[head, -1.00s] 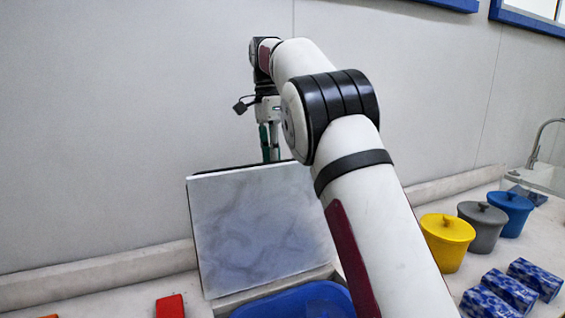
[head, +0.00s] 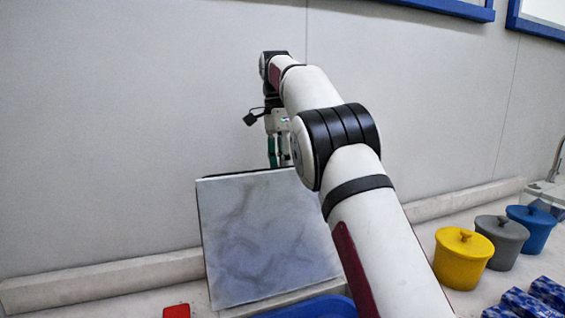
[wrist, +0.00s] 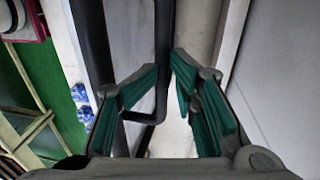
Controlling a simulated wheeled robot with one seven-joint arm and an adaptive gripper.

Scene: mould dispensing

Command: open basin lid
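The basin lid (head: 262,240) is a grey marbled panel with a dark edge. It stands steeply tilted up in the head view, above the blue basin (head: 318,308), of which only a part shows at the bottom edge. My gripper (head: 278,160) is at the lid's top edge, partly hidden behind it. In the wrist view, the green-padded fingers of my gripper (wrist: 164,62) converge on either side of a dark bar (wrist: 164,30), seemingly the lid's handle. The fingertips appear pressed against it, though exact contact is hard to see.
Yellow (head: 462,258), grey (head: 502,240) and blue (head: 532,226) lidded pots stand on the counter at right, with blue patterned boxes (head: 515,304) in front. A red object (head: 177,311) lies left of the basin. The wall (head: 120,130) rises close behind the lid.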

